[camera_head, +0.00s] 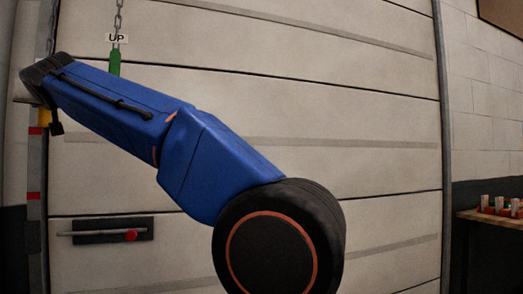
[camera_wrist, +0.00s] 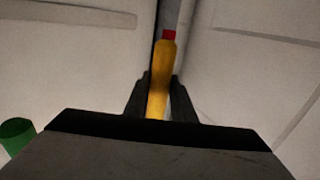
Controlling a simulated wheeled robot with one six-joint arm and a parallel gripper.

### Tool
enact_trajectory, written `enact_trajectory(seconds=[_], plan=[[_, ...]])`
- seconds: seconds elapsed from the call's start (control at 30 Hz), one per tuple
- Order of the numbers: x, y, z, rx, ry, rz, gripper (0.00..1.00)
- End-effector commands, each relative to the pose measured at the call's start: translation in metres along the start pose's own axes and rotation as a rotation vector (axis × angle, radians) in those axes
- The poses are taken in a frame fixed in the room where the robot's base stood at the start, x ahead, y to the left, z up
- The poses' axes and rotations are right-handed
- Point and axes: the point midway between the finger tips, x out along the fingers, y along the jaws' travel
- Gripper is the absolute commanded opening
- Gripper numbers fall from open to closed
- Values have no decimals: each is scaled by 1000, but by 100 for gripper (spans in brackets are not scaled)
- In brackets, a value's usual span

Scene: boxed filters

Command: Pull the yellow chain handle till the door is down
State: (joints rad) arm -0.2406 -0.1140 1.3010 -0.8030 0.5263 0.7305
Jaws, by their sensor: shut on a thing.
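The yellow chain handle (camera_wrist: 161,65) stands between the two dark fingers of my gripper (camera_wrist: 160,78) in the wrist view, with a red band above it. My gripper is shut on it. In the head view only a small yellow piece of the handle (camera_head: 44,118) shows below my wrist at the far left; the rest is hidden by my arm. The pale panelled door (camera_head: 350,115) fills the middle of the head view, and its bottom edge is out of view.
A green handle (camera_head: 115,62) hangs on a chain under an "UP" label (camera_head: 117,39), right of my wrist; it also shows in the wrist view (camera_wrist: 17,132). A latch bar with a red knob (camera_head: 130,235) is on the door. A bench (camera_head: 490,217) stands at right.

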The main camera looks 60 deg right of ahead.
Motion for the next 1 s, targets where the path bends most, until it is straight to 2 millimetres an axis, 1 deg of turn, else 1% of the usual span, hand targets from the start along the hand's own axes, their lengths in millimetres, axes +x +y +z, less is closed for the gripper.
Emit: enact_trajectory(seconds=[0.03,0.5,0.6,0.87,0.9,0.97,1.0], plan=[[0,0,-9,2,2,-1,0],[1,0,-82,2,1,0,0],[0,0,-90,1,1,0,0],[0,0,-93,0,1,-1,0],[0,0,-93,0,1,-1,32],[0,0,-93,0,1,-1,47],[0,0,-92,0,1,-1,56]])
